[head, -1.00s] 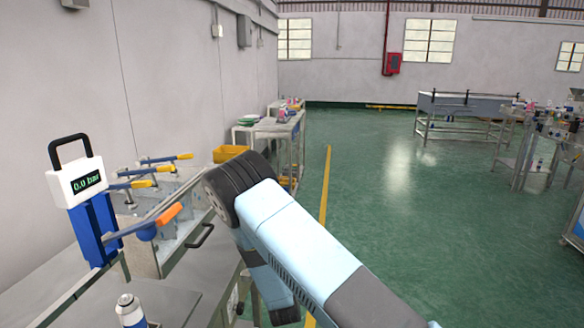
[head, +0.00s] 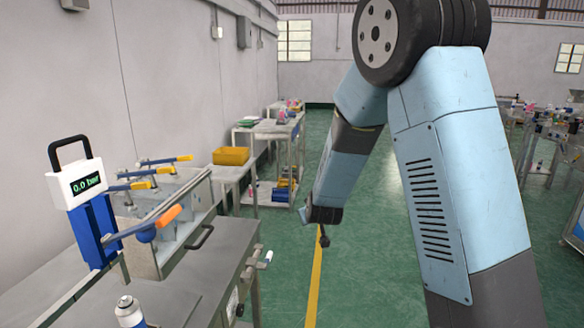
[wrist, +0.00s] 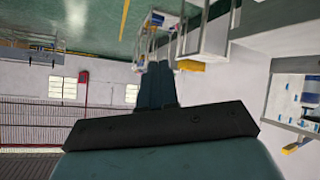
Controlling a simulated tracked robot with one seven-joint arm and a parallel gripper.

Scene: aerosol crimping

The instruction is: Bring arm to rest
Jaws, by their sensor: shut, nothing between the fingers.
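My arm, light blue and grey with a dark joint, fills the right half of the head view, bent at the top with its far link hanging down. My gripper (wrist: 158,68) shows in the wrist view as two dark fingers side by side, shut, with nothing between them. In the head view the arm's far end hangs over the green floor, right of the workbench (head: 190,302) and apart from it; the fingers are hard to make out there.
On the bench stand a crimping device with a 0.0 bar display (head: 87,182), orange- and yellow-tipped levers, and an aerosol can (head: 129,312). A yellow bin (head: 231,156) sits on a table behind. Green floor with a yellow line (head: 315,285) is open beside the bench.

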